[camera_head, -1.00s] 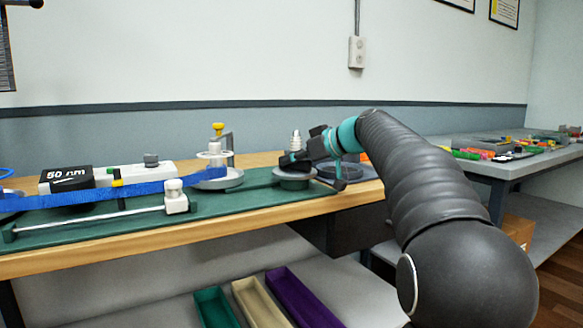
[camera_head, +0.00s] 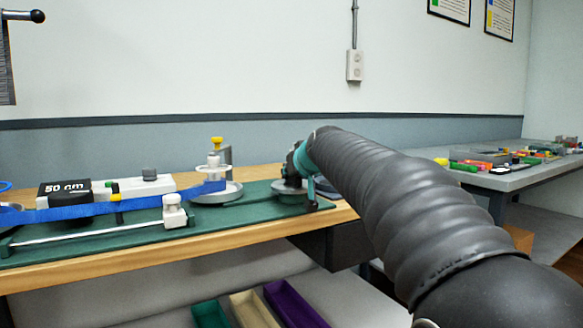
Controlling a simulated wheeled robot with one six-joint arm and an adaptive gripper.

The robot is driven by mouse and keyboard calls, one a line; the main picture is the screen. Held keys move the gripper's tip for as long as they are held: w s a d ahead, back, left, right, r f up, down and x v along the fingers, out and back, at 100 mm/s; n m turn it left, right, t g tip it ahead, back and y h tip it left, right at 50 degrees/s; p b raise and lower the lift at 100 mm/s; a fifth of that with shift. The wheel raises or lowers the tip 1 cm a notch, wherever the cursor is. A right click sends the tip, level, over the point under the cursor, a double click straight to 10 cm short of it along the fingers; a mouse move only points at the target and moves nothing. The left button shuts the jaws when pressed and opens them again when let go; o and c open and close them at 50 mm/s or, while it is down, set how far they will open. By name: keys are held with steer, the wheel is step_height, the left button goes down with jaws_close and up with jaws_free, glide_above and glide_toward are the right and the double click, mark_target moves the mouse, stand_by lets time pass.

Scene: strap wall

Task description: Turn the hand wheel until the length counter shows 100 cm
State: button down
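The hand wheel seems to be the grey disc (camera_head: 291,196) at the right end of the green base plate (camera_head: 130,245); my gripper (camera_head: 290,178) is right over it and hides its top. My arm covers most of the gripper, so I cannot see whether the fingers touch or hold anything. A blue strap (camera_head: 140,202) runs along the plate to a reel (camera_head: 216,193) with a yellow-topped post. A black block marked "50 nm" (camera_head: 64,187) sits at the left. I cannot make out a length counter reading.
My arm fills the right of the view. A second grey table (camera_head: 520,177) with colourful parts stands at the right. Green (camera_head: 210,315), cream (camera_head: 252,310) and purple (camera_head: 296,305) bins sit on the shelf below. A wall socket (camera_head: 354,66) is above the bench.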

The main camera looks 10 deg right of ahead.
steer(key=shift+r+m+h+p, duration=0.1)
steer(key=shift+m+h+p, duration=0.2)
steer(key=shift+m+h, duration=0.55)
steer(key=shift+d+m+h+b, duration=0.2)
steer(key=shift+m+h+b, duration=0.7)
steer(key=shift+h, duration=0.35)
steer(key=c, duration=1.1)
jaws_free()
steer(key=v, duration=1.2)
